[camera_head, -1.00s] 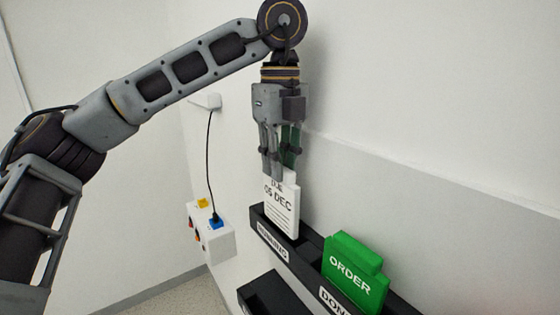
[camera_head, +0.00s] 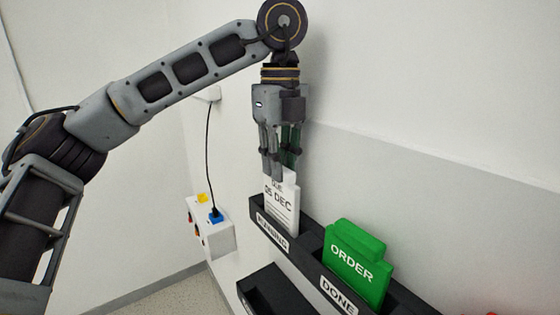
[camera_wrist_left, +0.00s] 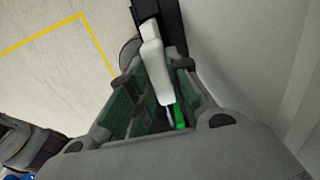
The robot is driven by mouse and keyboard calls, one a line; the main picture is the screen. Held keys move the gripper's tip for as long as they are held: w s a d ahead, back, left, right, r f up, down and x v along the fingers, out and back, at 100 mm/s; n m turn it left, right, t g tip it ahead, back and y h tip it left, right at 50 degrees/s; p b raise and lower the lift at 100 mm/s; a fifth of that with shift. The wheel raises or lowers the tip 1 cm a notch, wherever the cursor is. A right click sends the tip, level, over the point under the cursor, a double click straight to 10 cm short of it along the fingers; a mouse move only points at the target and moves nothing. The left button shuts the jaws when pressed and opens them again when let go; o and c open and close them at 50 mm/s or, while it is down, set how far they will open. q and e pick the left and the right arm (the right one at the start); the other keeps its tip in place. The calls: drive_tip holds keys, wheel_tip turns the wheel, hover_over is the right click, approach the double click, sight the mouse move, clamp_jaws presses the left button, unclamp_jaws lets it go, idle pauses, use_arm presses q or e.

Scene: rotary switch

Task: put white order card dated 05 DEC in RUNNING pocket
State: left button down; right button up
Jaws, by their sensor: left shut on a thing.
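The white order card dated 05 DEC (camera_head: 281,205) stands upright in the RUNNING pocket (camera_head: 272,231) of the black wall rack, its lower part hidden behind the pocket's front. My left gripper (camera_head: 279,172) is shut on the card's top from above. In the left wrist view the white card (camera_wrist_left: 154,68) sits between the fingers of my left gripper (camera_wrist_left: 158,95). I cannot tell whether the card touches the pocket floor. My right gripper is not in view.
A green ORDER card (camera_head: 354,262) stands in the DONE pocket (camera_head: 338,295) to the right. Another black holder (camera_head: 268,290) is below. A white switch box (camera_head: 211,232) with a blue plug and cable is on the wall to the left.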

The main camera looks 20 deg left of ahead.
use_arm(q)
drive_tip(key=shift+f+b, duration=0.55)
drive_tip(key=shift+f, duration=0.2)
drive_tip(key=shift+f+b, duration=0.3)
drive_tip(key=shift+f, duration=0.1)
drive_tip(key=c, duration=1.3)
unclamp_jaws()
drive_tip(key=shift+o, duration=0.2)
drive_tip(key=shift+r, duration=1.15)
wheel_tip(320, 180, up, 10)
drive_tip(key=shift+f, duration=0.15)
